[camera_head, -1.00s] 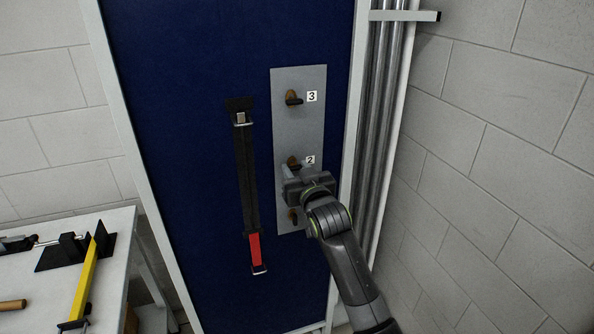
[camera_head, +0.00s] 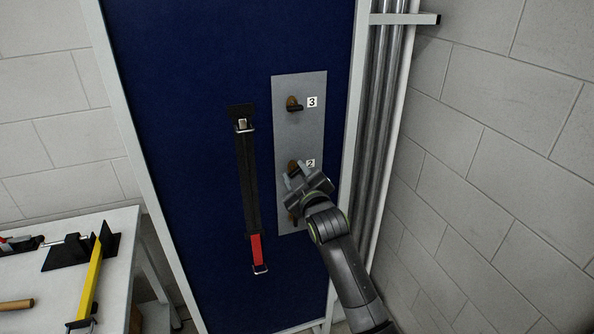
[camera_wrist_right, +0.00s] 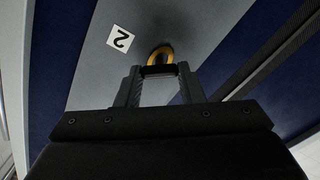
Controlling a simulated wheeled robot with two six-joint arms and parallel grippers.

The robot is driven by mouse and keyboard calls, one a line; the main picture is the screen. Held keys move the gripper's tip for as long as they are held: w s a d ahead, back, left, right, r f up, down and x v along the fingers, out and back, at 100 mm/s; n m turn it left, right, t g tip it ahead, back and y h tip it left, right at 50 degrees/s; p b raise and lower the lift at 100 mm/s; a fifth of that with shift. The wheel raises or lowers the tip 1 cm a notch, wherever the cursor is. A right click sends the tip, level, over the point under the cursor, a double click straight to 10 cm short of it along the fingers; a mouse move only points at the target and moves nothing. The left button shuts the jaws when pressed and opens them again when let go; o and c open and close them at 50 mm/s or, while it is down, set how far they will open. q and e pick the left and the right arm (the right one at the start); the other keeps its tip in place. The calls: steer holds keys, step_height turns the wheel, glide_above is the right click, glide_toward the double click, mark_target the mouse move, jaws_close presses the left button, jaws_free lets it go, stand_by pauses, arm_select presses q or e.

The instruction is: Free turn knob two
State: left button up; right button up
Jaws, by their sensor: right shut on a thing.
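Knob two (camera_head: 293,165) is a small brown and black knob on a grey plate (camera_head: 312,135), beside the label "2" (camera_head: 310,163). My right gripper (camera_head: 296,174) is at this knob and shut on it, with its wrist tilted. In the right wrist view the two fingers (camera_wrist_right: 159,76) stand either side of the knob's dark handle, and its yellow-brown base (camera_wrist_right: 160,54) shows beyond them. My gripper hides part of the knob in the head view. My left gripper is not in view.
Knob three (camera_head: 294,103) is above on the same plate, and another knob (camera_head: 292,217) is below, partly hidden by my gripper. A black strap with a red end (camera_head: 256,248) hangs to the left on the blue panel. A table with tools (camera_head: 50,290) stands at lower left.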

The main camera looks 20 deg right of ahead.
steer(key=n+p, duration=0.2)
steer(key=n, duration=0.3)
steer(key=shift+n, duration=0.3)
steer(key=n+p, duration=0.2)
steer(key=n, duration=0.2)
steer(key=shift+a+f+n, duration=0.1)
steer(key=shift+f+n, duration=0.05)
steer(key=shift+n, duration=0.25)
steer(key=shift+p, duration=0.35)
steer(key=o, duration=1)
steer(key=shift+s+d+b, duration=0.15)
steer(key=shift+s+b, duration=1.2)
steer(key=shift+s, duration=3)
steer(key=shift+s+d+b, duration=0.15)
steer(key=shift+s+b, duration=1.15)
steer(key=shift+s, duration=3.05)
